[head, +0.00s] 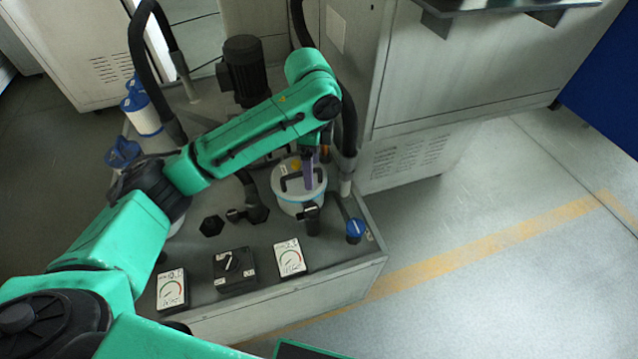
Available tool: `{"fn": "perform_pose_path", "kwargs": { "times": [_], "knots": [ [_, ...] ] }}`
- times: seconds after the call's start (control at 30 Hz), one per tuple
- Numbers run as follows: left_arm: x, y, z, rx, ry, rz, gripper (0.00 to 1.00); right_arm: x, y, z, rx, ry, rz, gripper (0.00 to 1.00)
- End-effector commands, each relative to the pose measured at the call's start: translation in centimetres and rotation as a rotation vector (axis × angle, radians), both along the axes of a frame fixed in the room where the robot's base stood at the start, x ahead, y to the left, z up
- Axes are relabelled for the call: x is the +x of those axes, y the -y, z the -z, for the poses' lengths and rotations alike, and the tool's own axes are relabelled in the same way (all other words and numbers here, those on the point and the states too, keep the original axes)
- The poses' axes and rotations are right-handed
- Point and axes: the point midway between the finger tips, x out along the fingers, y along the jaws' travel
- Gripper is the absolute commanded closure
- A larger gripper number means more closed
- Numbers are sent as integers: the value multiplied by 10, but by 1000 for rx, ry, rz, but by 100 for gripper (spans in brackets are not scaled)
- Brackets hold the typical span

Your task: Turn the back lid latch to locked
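A white round canister (300,203) with a pale lid (289,174) and a black handle stands on the grey tank top. A black latch-like fitting (311,219) is at its front. A small yellow part (296,165) shows at the back of the lid, beside my gripper; I cannot tell whether it belongs to the back latch. My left gripper (309,172) points down at the back right of the lid, its purple finger over or against it. The arm and gripper cover the lid's back edge, so the back latch and its position are not clear. My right gripper is out of view.
A black switch box (235,271) and two dial gauges (172,290) (290,258) line the tank's front. A blue-capped valve (355,230) is at right. A black motor (243,70) and hoses stand behind. Open floor (480,220) lies to the right.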

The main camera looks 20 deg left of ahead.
Motion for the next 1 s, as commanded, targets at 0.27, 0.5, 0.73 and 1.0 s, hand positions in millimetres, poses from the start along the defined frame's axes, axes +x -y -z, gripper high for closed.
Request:
{"fn": "perform_pose_path", "kwargs": {
  "times": [0.27,0.5,0.73,1.0],
  "knots": [
    [-2,-1,50,2,-5,0,18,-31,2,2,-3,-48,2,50],
    [-3,0,114,2,-2,0,18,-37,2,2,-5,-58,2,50],
    [-3,0,143,0,1,3,18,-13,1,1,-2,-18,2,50],
    [-3,0,145,0,2,2,30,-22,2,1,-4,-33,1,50]
  ]
}}
